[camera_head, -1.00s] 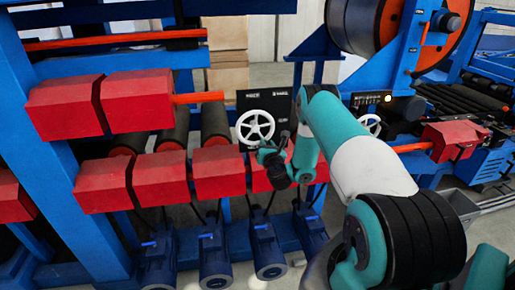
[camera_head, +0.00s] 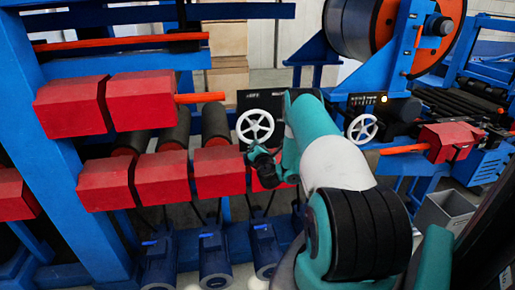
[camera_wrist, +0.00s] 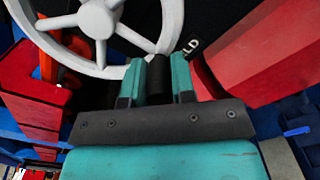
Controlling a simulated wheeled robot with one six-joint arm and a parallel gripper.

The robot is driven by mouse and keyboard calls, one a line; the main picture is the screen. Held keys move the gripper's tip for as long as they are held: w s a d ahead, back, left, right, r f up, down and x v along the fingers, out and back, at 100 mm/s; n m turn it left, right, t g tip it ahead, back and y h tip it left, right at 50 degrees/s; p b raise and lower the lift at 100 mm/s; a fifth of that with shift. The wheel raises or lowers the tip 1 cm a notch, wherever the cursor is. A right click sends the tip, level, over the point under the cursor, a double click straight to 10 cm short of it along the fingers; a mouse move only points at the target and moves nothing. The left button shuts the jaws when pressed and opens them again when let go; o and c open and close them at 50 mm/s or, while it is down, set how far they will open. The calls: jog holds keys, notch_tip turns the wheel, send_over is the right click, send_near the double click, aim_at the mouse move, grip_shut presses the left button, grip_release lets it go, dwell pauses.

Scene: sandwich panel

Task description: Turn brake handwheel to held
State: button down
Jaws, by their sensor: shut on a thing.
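The brake handwheel (camera_head: 255,126) is a white spoked wheel on a black panel, near the middle of the head view. Its rim and spokes fill the upper left of the wrist view (camera_wrist: 97,20). My gripper (camera_head: 262,160) is at the wheel's lower edge. In the wrist view my gripper (camera_wrist: 159,78) has its teal fingers shut on a black handle (camera_wrist: 158,72) at the lower right of the rim. White letters "LD" (camera_wrist: 190,46) show on the panel just right of the handle. The rest of that label is hidden.
A second white handwheel (camera_head: 362,128) is right of my arm. Red blocks (camera_head: 218,172) stand below and left of the brake wheel; one red surface (camera_wrist: 250,50) is close to the right of my fingers. Blue motors (camera_head: 214,258) sit low in front.

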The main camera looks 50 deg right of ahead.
jog(key=shift+a+f+m, duration=0.1)
jog(key=shift+a+m, duration=0.05)
jog(key=shift+m, duration=0.15)
jog(key=c, duration=0.9)
grip_release()
jog(key=shift+c, duration=0.2)
